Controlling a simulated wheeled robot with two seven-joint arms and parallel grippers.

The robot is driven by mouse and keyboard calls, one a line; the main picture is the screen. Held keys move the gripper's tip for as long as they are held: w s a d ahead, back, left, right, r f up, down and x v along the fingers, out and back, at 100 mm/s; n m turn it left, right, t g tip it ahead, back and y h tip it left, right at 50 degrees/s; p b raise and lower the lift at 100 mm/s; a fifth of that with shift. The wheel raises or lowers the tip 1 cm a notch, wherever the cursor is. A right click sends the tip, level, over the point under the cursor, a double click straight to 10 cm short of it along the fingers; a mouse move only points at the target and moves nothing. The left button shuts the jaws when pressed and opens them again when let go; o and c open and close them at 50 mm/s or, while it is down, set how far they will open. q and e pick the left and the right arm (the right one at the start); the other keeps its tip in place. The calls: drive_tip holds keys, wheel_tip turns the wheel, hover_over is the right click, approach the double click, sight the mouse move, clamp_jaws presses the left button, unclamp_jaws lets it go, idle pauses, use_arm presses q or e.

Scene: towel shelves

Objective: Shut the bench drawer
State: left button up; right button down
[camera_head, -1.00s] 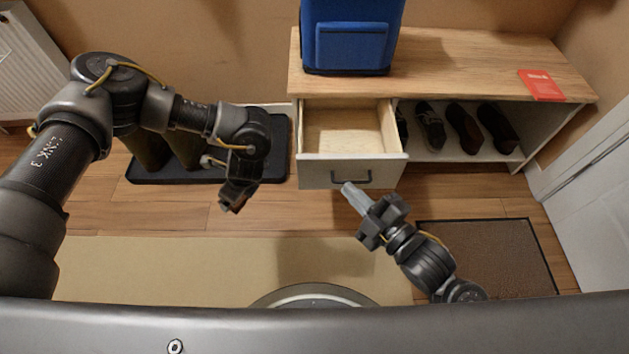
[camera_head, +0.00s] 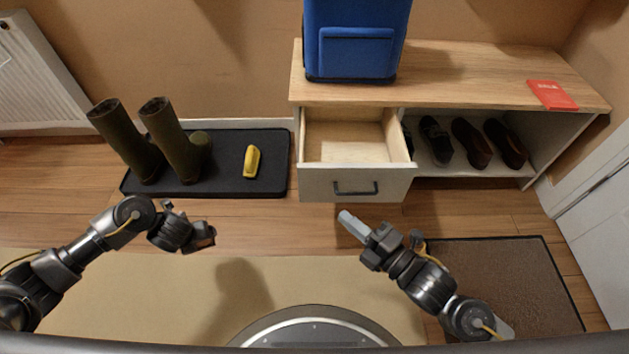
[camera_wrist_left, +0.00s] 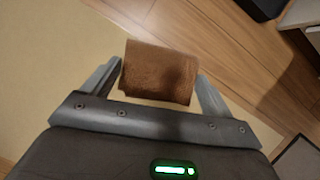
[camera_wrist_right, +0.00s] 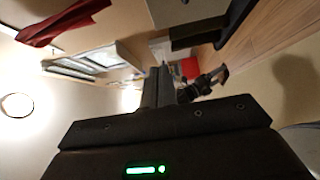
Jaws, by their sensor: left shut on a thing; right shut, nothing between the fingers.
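The bench drawer (camera_head: 350,150) stands pulled out and looks empty inside. Its pale front (camera_head: 320,186) carries a dark bar handle (camera_head: 356,188). My right gripper (camera_head: 347,217) is shut and empty, its fingertips just below the handle in the head view; a gap shows between them and the handle. It also shows shut in the right wrist view (camera_wrist_right: 158,72). My left gripper (camera_head: 208,236) is left of the drawer, over the floor in front of the boot tray. In the left wrist view it is shut on a brown leather-like item (camera_wrist_left: 158,75), maybe a wallet.
A blue backpack (camera_head: 357,45) and a red booklet (camera_head: 552,95) sit on the wooden bench top (camera_head: 460,75). Dark shoes (camera_head: 470,145) fill the open shelf. A black tray (camera_head: 225,180) holds green boots (camera_head: 165,140) and a yellow item (camera_head: 252,161). A brown mat (camera_head: 510,280) lies right.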

sight(304, 170)
use_arm(q)
wheel_tip(304, 170, down, 4)
drive_tip(key=b, duration=0.4)
drive_tip(key=shift+f, duration=0.1)
use_arm(e)
drive_tip(key=x, duration=0.4)
drive_tip(key=w+d+b+x, duration=0.1)
drive_tip(key=x, duration=0.3)
drive_tip(key=w+d+x, duration=0.1)
drive_tip(key=x, duration=0.3)
drive_tip(key=shift+w+a+f+b, duration=0.15)
drive_tip(key=shift+w+a+b, duration=0.1)
drive_tip(key=shift+a+b, duration=0.05)
use_arm(q)
drive_tip(key=shift+f, duration=0.7)
